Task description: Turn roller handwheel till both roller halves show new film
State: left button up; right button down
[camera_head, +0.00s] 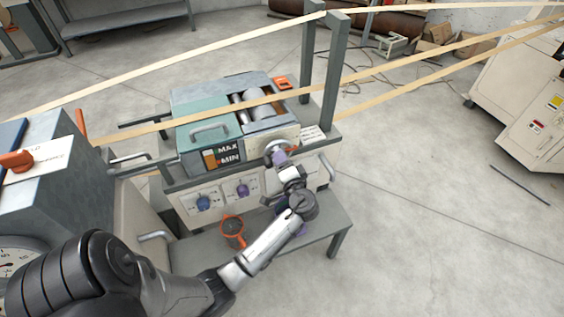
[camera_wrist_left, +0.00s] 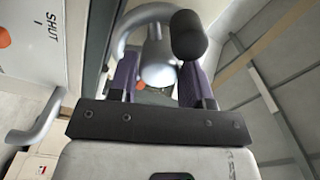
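The roller handwheel (camera_head: 277,147) is a grey ring on the front right of the winder box. In the left wrist view its rim and hub (camera_wrist_left: 158,62) are close up, with a black knob (camera_wrist_left: 188,36) in front of the right finger. My left gripper (camera_head: 283,160) is at the wheel; its purple fingers (camera_wrist_left: 158,85) stand apart on either side of the hub. I cannot tell whether they touch it. The silver roller (camera_head: 262,98) shows in the box's top opening; its film is too small to judge. My right gripper is out of view.
The box has a green lid with a handle (camera_head: 209,130) and a MAX/MIN gauge (camera_head: 222,156). Purple knobs (camera_head: 243,190) sit on the panel below. An orange cup-like item (camera_head: 232,231) stands on the grey shelf (camera_head: 325,227). Tan film strips (camera_head: 395,73) cross overhead. Grey posts (camera_head: 333,65) rise behind.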

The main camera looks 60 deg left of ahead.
pick_arm(q)
jog(key=c, duration=0.5)
jog(key=shift+w+d+r+m+p, duration=0.1)
jog(key=shift+w+m+p, duration=0.05)
jog(key=shift+m+p, duration=4.9)
jog(key=shift+w+a+r+m+p, duration=0.15)
jog(key=shift+m+p, duration=3.75)
jog(key=shift+m, duration=2.3)
jog(key=shift+w+d+f+m+p, duration=0.1)
jog(key=shift+w+d+m+p, duration=0.05)
jog(key=shift+m+p, duration=4.9)
jog(key=shift+m+b, duration=0.55)
jog(key=shift+m, duration=0.35)
jog(key=o, duration=0.9)
jog(key=shift+o, duration=0.2)
jog(key=shift+d, duration=0.15)
